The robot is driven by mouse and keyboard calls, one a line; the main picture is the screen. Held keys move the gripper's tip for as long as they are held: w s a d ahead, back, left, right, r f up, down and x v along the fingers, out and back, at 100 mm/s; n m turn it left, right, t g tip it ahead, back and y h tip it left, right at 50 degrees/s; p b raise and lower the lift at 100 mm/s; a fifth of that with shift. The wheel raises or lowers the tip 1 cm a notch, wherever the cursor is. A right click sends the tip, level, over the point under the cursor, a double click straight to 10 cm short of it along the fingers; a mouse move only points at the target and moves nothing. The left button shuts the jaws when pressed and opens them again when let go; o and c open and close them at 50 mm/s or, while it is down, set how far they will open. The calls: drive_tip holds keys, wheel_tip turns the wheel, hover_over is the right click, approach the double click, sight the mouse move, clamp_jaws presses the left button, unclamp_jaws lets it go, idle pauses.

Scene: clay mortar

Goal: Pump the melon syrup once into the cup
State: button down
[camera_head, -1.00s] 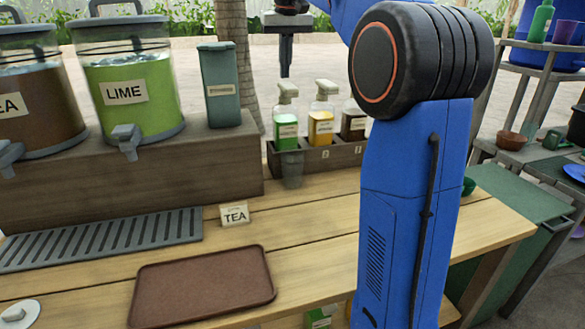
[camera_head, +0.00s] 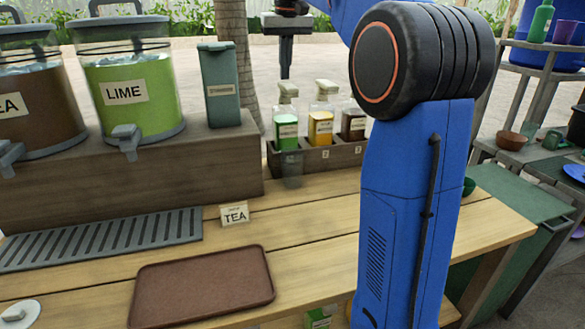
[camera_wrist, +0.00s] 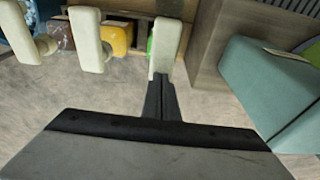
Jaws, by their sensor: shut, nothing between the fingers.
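The green syrup bottle (camera_head: 286,130) stands leftmost in a wooden rack, with a pale pump head (camera_head: 287,90); its label is too small to read. The clear cup (camera_head: 291,170) is at the rack's front, below this bottle. My gripper (camera_head: 286,76) points down just above the green bottle's pump head, fingers together and empty. In the wrist view my gripper (camera_wrist: 159,88) overlaps the near end of the pale pump head (camera_wrist: 164,48); I cannot tell whether they touch.
An orange bottle (camera_head: 320,128) and a brown bottle (camera_head: 353,125) stand to the right in the rack (camera_head: 330,157). A teal canister (camera_head: 221,88) and a lime dispenser (camera_head: 130,95) stand left.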

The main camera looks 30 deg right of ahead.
drive_tip(key=shift+f, duration=1.25)
drive_tip(key=shift+r, duration=1.4)
drive_tip(key=shift+r, duration=0.1)
drive_tip(key=shift+r, duration=2.95)
